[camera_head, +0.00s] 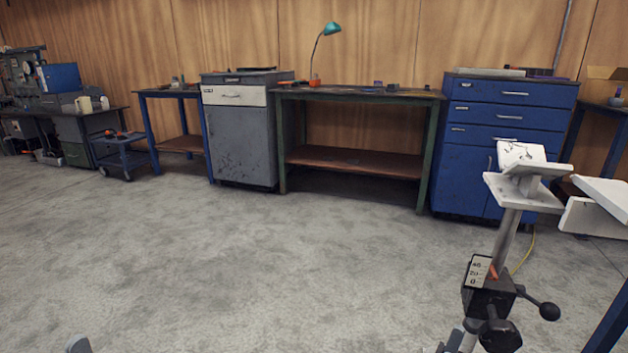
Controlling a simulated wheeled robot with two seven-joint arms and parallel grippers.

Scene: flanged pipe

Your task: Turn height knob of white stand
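The white stand (508,232) is at the right of the head view, with a white angled top on a pale upright post. Below it is a dark block with a scale plate (478,272) marked 40, 20 and 0, and a small orange pointer. A black height knob (500,335) is at the front of the block, near the bottom edge. A dark lever with a black ball end (549,311) sticks out to the right. The stand's lower part is cut off.
A white angled piece (598,205) and a blue leg (612,320) are close to the stand's right. A blue drawer cabinet (510,120), a workbench (360,95) and a grey cabinet (238,135) line the back wall. The concrete floor (250,260) left of the stand is clear.

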